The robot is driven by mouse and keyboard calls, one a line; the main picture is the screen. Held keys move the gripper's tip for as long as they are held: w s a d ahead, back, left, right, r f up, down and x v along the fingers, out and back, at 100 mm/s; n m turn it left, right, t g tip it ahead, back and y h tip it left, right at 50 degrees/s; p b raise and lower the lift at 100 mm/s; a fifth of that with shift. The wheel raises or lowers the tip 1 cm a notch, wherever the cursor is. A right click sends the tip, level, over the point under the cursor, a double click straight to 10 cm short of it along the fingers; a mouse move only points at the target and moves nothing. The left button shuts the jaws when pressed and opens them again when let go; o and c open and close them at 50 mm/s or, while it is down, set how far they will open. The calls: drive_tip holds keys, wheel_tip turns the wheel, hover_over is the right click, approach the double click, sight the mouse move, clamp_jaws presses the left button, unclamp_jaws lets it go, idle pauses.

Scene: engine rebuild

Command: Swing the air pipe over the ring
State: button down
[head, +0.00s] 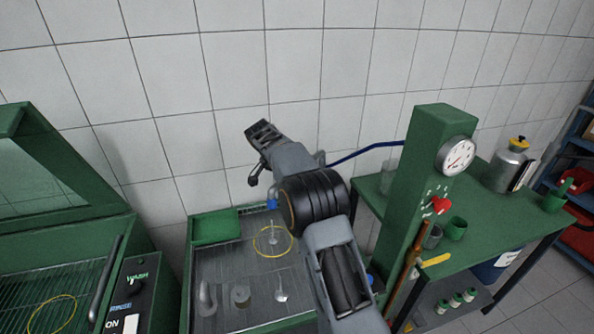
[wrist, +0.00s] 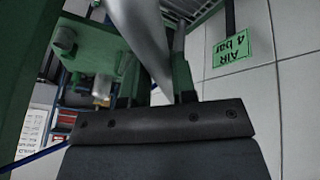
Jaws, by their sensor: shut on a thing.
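The air pipe (head: 372,150) is a blue line running left from the green column and passing behind my arm. A blue tip (head: 272,204) shows to the left of my arm, above the tray. The tip is behind and slightly above the ring in the head view. My gripper (wrist: 155,85) is shut, with a shiny grey shape between or beside its fingers in the wrist view. The grip on the pipe itself is hidden behind my arm.
The green column (head: 420,190) with a gauge (head: 456,156) and red knob stands right of my arm. Small metal parts lie on the tray (head: 215,260). A green washer cabinet (head: 60,215) stands at left, with another yellow ring (head: 52,313). A bench with a bottle (head: 508,165) is at right.

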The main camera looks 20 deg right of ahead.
drive_tip(key=shift+w+a+r, duration=0.1)
drive_tip(key=shift+w+a, duration=0.1)
drive_tip(key=shift+w, duration=0.15)
drive_tip(key=shift+m, duration=0.3)
drive_tip(key=c, duration=0.9)
unclamp_jaws()
drive_tip(key=shift+w, duration=0.15)
drive_tip(key=p+v, duration=0.1)
drive_tip(key=v, duration=1.2)
drive_tip(key=shift+a+r+p, duration=0.15)
drive_tip(key=shift+r+p, duration=0.15)
drive_tip(key=shift+w, duration=0.1)
